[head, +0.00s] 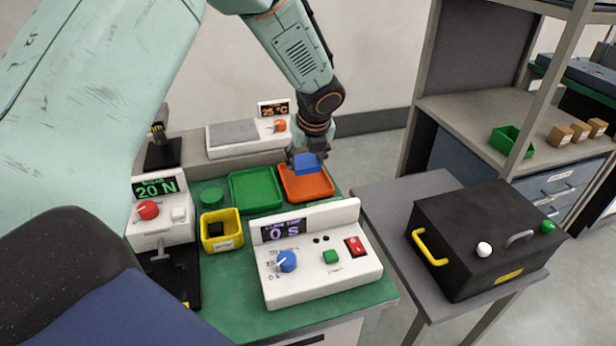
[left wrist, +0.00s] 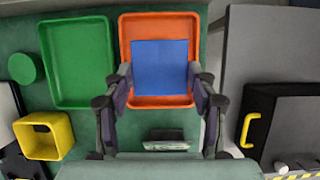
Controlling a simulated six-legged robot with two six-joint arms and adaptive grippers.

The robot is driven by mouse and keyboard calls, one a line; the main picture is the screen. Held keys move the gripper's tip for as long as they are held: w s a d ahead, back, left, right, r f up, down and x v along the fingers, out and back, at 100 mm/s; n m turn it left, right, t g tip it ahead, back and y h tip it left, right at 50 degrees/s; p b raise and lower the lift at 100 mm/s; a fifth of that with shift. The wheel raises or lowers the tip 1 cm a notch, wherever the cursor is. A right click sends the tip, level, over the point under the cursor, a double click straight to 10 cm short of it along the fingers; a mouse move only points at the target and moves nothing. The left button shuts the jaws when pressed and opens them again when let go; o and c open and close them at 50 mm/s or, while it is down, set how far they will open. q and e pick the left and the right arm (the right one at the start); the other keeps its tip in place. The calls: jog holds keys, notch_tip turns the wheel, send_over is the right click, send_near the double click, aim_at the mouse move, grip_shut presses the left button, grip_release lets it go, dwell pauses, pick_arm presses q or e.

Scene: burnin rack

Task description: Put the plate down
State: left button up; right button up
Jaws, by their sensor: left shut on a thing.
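A flat blue square plate (head: 308,166) is held in my left gripper (head: 304,157), whose fingers point down at the back of the green bench. In the left wrist view the plate (left wrist: 160,66) lies between the two fingers of my left gripper (left wrist: 163,84). The plate is over the orange tray (head: 318,190) and within its outline in the left wrist view (left wrist: 160,26). I cannot tell whether the plate touches the tray floor. My right gripper is not in view.
An empty green tray (head: 255,188) stands left of the orange one. A yellow bin (head: 221,231) and a white timer box reading 0 S (head: 325,270) stand in front. A white heater box (head: 245,137) is behind. A black case (head: 480,240) sits on the grey table at right.

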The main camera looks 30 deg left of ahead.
aim_at(305, 166)
pick_arm(q)
jog(key=shift+f, duration=0.5)
jog(key=f, duration=0.2)
jog(key=f+b, duration=0.1)
jog(key=shift+s+a+f, duration=0.1)
jog(key=shift+a, duration=0.15)
jog(key=shift+f, duration=0.15)
jog(key=shift+w+d, duration=0.2)
jog(key=shift+d, duration=0.05)
jog(key=shift+s+f, duration=0.1)
jog(key=o, duration=0.8)
jog(key=shift+a, duration=0.2)
jog(key=shift+o, duration=0.2)
jog(key=shift+d, duration=0.1)
